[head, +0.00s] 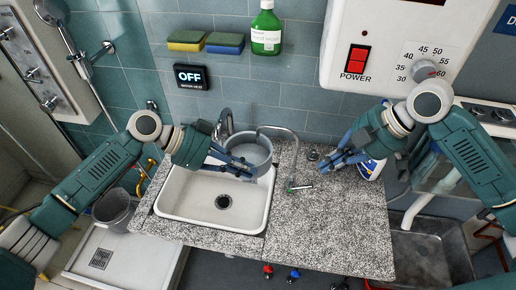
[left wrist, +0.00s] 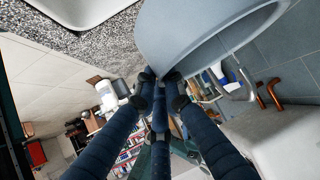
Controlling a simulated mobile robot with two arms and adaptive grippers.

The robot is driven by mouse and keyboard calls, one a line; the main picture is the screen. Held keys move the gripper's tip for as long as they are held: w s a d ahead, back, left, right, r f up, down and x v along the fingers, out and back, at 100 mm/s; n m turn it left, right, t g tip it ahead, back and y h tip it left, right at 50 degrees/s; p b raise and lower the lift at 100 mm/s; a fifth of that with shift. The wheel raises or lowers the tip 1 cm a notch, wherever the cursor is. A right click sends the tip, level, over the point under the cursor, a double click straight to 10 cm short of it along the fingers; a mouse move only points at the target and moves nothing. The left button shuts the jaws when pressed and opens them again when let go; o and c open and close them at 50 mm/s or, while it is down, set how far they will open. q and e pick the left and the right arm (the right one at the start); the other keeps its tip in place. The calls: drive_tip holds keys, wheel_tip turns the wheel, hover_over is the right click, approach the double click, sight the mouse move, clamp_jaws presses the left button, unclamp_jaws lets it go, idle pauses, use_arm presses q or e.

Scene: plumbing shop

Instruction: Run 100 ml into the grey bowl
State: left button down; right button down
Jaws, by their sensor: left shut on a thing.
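The grey bowl (head: 262,148) is at the back right of the sink, above its rim, and its inside is hard to make out. My left gripper (head: 243,164) is shut on the bowl's side; in the left wrist view the bowl (left wrist: 185,35) shows large at the fingertips. A thin tap (head: 293,150) with a green-tipped lever arches from the counter, its spout end over the bowl. A black display (head: 192,77) on the wall reads OFF. My right gripper (head: 327,163) is over the counter, right of the tap; whether its fingers are apart is unclear.
The white sink (head: 175,200) has a second tap (head: 218,125) behind it. A spray bottle (head: 372,167) stands behind my right gripper. The granite counter (head: 325,235) is clear at the front right. A soap bottle (head: 266,28) and two sponges (head: 205,42) are on the wall above.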

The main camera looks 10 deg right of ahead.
idle(0.6)
use_arm(q)
drive_tip(key=s+a, duration=0.5)
drive_tip(key=a, duration=0.4)
drive_tip(key=shift+s, duration=0.4)
